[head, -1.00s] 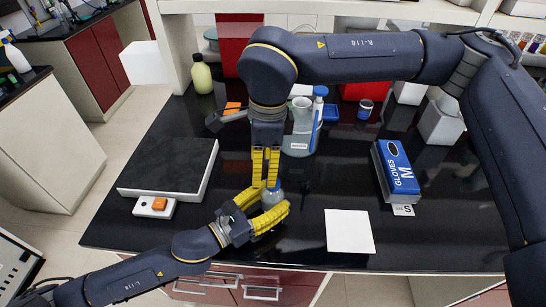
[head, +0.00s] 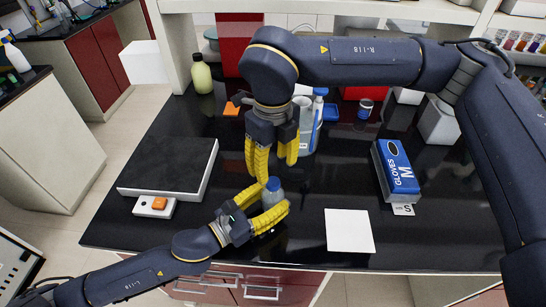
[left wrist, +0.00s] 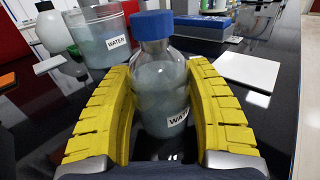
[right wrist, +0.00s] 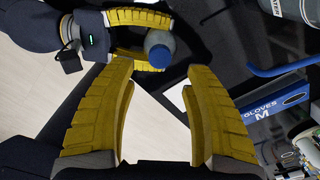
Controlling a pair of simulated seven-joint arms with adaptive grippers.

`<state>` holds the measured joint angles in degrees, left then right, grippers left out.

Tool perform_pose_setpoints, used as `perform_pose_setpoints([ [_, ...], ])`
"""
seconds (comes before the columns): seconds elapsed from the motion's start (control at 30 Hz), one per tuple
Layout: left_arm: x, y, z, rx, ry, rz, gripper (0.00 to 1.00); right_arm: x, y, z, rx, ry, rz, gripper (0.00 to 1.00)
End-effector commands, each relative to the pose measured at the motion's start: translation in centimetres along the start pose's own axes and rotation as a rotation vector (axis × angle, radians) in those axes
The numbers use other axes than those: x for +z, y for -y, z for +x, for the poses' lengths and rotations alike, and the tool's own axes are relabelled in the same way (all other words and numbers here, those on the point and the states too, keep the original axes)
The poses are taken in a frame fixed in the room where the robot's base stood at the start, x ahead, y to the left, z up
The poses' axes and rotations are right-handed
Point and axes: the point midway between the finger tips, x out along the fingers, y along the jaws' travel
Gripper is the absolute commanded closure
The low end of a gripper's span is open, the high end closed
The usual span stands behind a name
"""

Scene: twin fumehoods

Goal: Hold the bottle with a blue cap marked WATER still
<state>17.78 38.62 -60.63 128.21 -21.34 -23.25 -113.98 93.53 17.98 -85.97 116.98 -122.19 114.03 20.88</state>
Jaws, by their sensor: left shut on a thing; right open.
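The bottle with a blue cap (head: 273,190) stands upright near the front of the black bench. In the left wrist view the bottle (left wrist: 160,85) is clear glass with pale liquid, a WATER label and its blue cap on. My left gripper (head: 270,207) is shut on the bottle, one yellow finger on each side of its body. It also shows in the right wrist view (right wrist: 148,42) around the bottle. My right gripper (head: 272,165) is open and empty, fingers pointing down, above and behind the bottle. In the right wrist view its fingers (right wrist: 165,85) are wide apart, clear of the cap.
A glass vessel (left wrist: 98,38) labelled WATER stands behind the bottle. A blue glove box (head: 398,170) and a white square (head: 349,231) lie to the right. A flat dark-topped slab (head: 170,168) and a small white device with an orange top (head: 155,206) are to the left.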

Motion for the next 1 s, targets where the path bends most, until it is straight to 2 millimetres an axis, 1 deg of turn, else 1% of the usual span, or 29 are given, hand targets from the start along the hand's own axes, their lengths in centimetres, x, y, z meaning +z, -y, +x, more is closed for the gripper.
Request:
perform_pose_setpoints([
  [0.03,0.0,0.0,0.0,0.0,0.0,0.0,1.0,-0.1,0.0,0.8,0.002,-0.003,-0.001,0.49],
  [0.3,0.0,0.0,0.0,0.0,0.0,0.0,1.0,-0.1,0.0,4.1,0.002,-0.001,-0.001,0.49],
  [0.5,0.0,0.0,0.0,0.0,0.0,0.0,1.0,0.0,0.0,5.6,0.002,-0.001,-0.001,0.49],
  [0.7,0.0,0.0,0.0,0.0,0.0,0.0,1.0,0.0,0.0,6.2,0.001,0.0,-0.002,0.49],
  [0.93,0.0,0.0,0.0,0.0,0.0,0.0,1.0,0.0,0.0,6.2,0.001,0.001,-0.002,0.49],
  [0.97,0.0,0.0,0.0,0.0,0.0,0.0,1.0,0.0,0.0,6.2,0.001,0.001,-0.002,0.47],
  [1.0,0.0,0.0,0.0,0.0,0.0,0.0,1.0,0.0,0.0,6.2,0.001,0.001,-0.002,0.51],
])
